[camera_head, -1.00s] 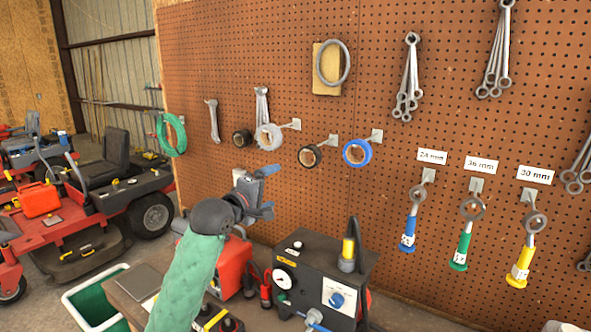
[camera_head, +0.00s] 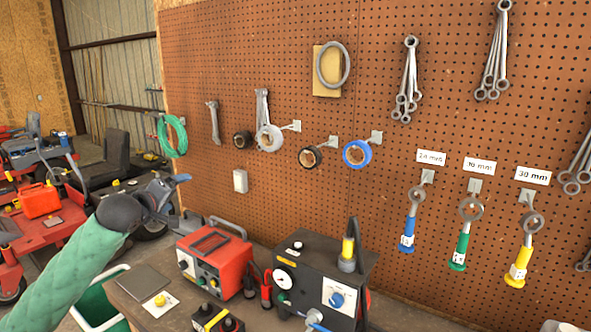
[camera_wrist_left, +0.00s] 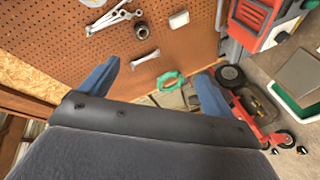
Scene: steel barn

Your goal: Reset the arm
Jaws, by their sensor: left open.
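My left gripper (camera_head: 178,190) is at the left in the head view, at the end of my green-sleeved arm, raised in front of the red mower. Its two blue fingers stand wide apart in the left wrist view (camera_wrist_left: 152,88), with nothing between them held. The green coil (camera_wrist_left: 172,80) on the pegboard shows beyond the fingers there, apart from them. My right gripper is in neither view.
A pegboard (camera_head: 300,200) with hung wrenches and tape rolls fills the back. On the bench below stand a red charger box (camera_head: 212,262) and a black gauge unit (camera_head: 325,275). A white-rimmed green bin (camera_head: 95,305) sits at lower left.

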